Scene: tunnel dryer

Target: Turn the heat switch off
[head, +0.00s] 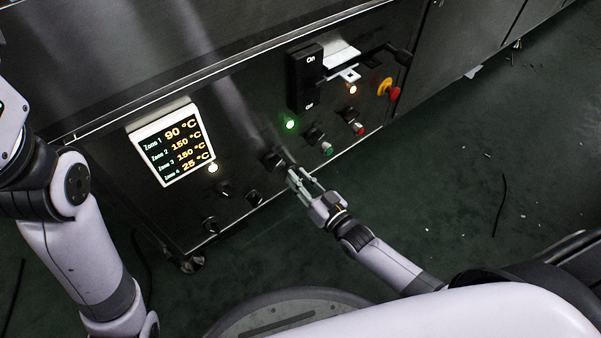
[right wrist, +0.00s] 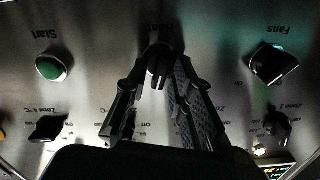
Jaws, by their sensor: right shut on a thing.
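The heat switch (right wrist: 158,60) is a small black rotary knob under the label "Heat", which reads upside down in the right wrist view. My right gripper (right wrist: 157,82) is closed around it, one finger on each side. In the head view, my right gripper (head: 296,178) reaches the lower row of controls from the lower right, and its fingers largely hide the heat switch. The knob's exact setting is hard to read. My left arm shows at the left of the head view, but its gripper is not seen.
The fans knob (right wrist: 274,64) and green start button (right wrist: 53,65) flank the heat switch. Zone knobs (head: 272,158) sit close by. The panel also bears a temperature display (head: 172,145), a large On/Off switch (head: 304,78) and a red emergency button (head: 394,93). Green floor is open at right.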

